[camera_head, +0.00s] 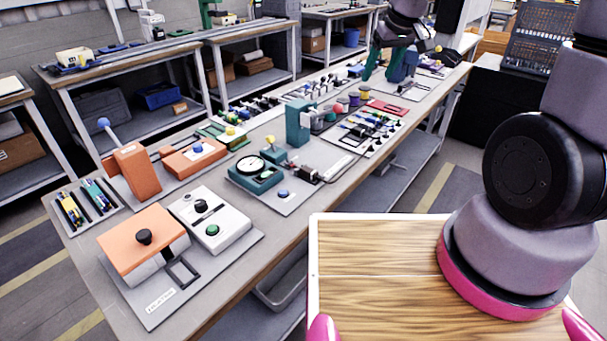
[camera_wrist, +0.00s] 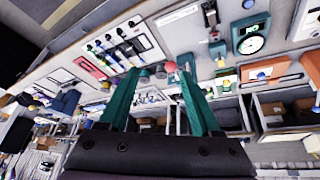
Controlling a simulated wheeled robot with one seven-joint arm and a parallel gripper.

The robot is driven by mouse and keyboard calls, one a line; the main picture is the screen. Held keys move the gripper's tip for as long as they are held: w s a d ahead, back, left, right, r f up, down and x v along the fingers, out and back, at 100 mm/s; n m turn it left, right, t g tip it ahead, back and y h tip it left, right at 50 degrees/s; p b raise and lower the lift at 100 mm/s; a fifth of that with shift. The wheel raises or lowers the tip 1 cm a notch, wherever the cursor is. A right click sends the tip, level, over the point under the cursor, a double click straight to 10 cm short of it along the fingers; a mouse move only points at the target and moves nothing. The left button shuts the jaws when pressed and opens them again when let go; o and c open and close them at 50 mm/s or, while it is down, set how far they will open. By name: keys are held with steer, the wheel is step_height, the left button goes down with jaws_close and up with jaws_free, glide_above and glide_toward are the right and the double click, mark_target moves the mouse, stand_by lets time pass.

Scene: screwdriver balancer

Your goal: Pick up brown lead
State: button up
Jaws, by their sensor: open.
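My gripper (camera_head: 383,76) hangs over the far part of the long workbench in the head view, with its teal fingers pointing down. In the wrist view the two fingers of my gripper (camera_wrist: 157,71) are spread apart, with nothing held between them. I cannot pick out a brown lead for certain. Several small round-topped coloured pieces stand in a row on the bench in the head view, among them a red one (camera_head: 340,108). In the wrist view a red ball (camera_wrist: 170,67) shows beside the right fingertip, and smaller rounded shapes show between the tips.
The workbench (camera_head: 285,225) is crowded. A teal dial gauge (camera_head: 250,166), an orange box (camera_head: 128,240) with a black knob and a white panel (camera_head: 225,225) stand nearer. A red flat piece (camera_head: 387,107) lies by a board of black-handled parts. My wood-topped base is at lower right.

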steer(key=w+a+f+n+g+y, duration=0.1)
steer(key=a+f+n, duration=0.1)
steer(key=a+f, duration=0.3)
steer(key=a+f+n, duration=0.2)
steer(key=f, duration=0.5)
steer(key=n+g+y, duration=0.1)
steer(key=n, duration=0.1)
glide_toward(308, 169)
steer(key=x, duration=0.3)
steer(key=shift+s+f, duration=0.1)
steer(key=shift+x, duration=2.8)
jaws_close()
